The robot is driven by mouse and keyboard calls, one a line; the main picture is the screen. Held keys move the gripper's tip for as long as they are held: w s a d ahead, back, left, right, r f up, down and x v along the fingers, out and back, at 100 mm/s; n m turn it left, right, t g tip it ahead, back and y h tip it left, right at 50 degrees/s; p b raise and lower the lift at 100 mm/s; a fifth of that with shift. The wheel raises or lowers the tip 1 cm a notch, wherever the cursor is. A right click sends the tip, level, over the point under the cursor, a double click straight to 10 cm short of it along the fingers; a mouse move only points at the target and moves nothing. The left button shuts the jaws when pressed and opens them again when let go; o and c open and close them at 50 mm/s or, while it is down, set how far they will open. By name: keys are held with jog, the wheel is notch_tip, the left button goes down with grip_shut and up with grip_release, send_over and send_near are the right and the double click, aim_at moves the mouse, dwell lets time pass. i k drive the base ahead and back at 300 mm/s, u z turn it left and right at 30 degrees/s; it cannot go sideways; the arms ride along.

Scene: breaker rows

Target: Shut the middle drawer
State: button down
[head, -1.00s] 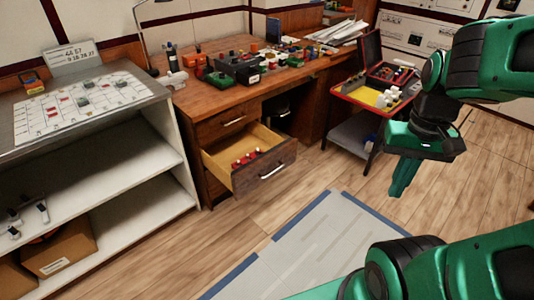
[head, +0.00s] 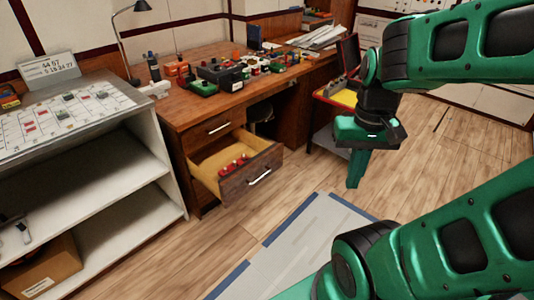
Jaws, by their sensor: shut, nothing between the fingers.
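The middle drawer (head: 249,177) of the wooden desk (head: 178,117) is pulled open. Its dark front bears a pale bar handle (head: 260,177), and several red items (head: 234,164) lie inside. A closed drawer (head: 216,129) sits directly above it. My gripper (head: 354,186) is shut and empty, pointing down over the floor to the right of the open drawer, clearly apart from it. Whatever is below the open drawer is mostly hidden by its front.
A grey and white shelf unit (head: 128,170) stands close on the drawer's left. A grey mat with blue edges (head: 310,240) lies on the floor in front. A yellow tray (head: 341,95) on a stand is behind my gripper. Bare floor lies between drawer and gripper.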

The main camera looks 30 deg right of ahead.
aim_at(204, 165)
jog(key=i, duration=0.9)
jog(key=z, duration=0.05)
